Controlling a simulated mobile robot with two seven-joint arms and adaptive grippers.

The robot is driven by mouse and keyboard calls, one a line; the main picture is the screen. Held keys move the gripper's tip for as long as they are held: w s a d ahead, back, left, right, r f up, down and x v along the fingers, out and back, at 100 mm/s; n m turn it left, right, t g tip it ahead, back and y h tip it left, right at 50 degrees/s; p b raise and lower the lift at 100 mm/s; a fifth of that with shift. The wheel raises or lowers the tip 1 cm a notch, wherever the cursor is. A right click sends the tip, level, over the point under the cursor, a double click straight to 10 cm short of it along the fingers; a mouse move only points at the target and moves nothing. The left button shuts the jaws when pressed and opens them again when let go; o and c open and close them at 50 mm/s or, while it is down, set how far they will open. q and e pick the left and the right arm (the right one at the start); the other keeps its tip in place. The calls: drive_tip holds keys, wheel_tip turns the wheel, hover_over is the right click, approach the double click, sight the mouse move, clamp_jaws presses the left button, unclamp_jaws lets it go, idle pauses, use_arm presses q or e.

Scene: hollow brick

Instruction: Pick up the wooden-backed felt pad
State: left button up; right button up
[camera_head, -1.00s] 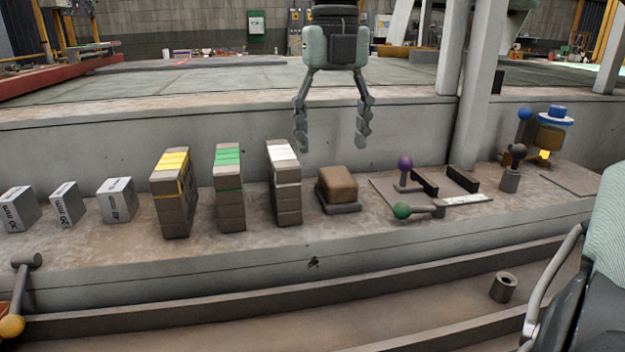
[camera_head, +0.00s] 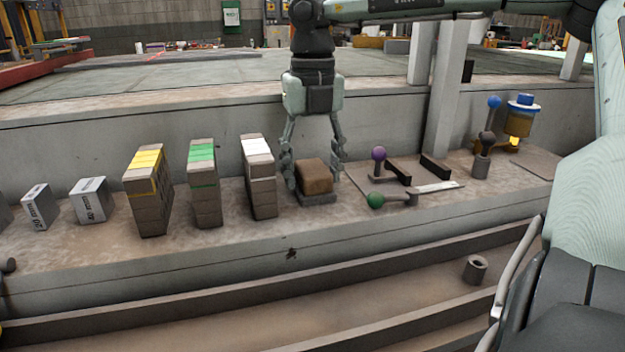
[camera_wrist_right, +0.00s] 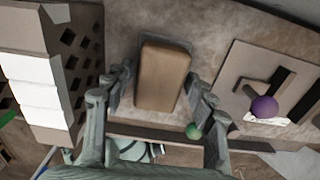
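The wooden-backed felt pad (camera_head: 314,178) is a brown wooden block on a grey base, resting on the ledge in the middle of the head view. It also shows in the right wrist view (camera_wrist_right: 162,78). My right gripper (camera_head: 315,182) points down over it with its fingers apart, one on each side of the block. My left gripper is not in view.
A brick stack with a white band (camera_head: 258,178) stands close left of the pad, with green-banded (camera_head: 203,185) and yellow-banded (camera_head: 147,192) stacks beyond. To the right are a purple-knobbed lever (camera_head: 379,155), a green-knobbed handle (camera_head: 376,200) and a flat plate (camera_head: 440,186).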

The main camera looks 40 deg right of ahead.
sight(312, 167)
drive_tip(key=c, duration=0.9)
wheel_tip(312, 167, up, 10)
drive_tip(key=shift+r, duration=0.1)
drive_tip(key=o, duration=0.7)
drive_tip(key=c, duration=0.5)
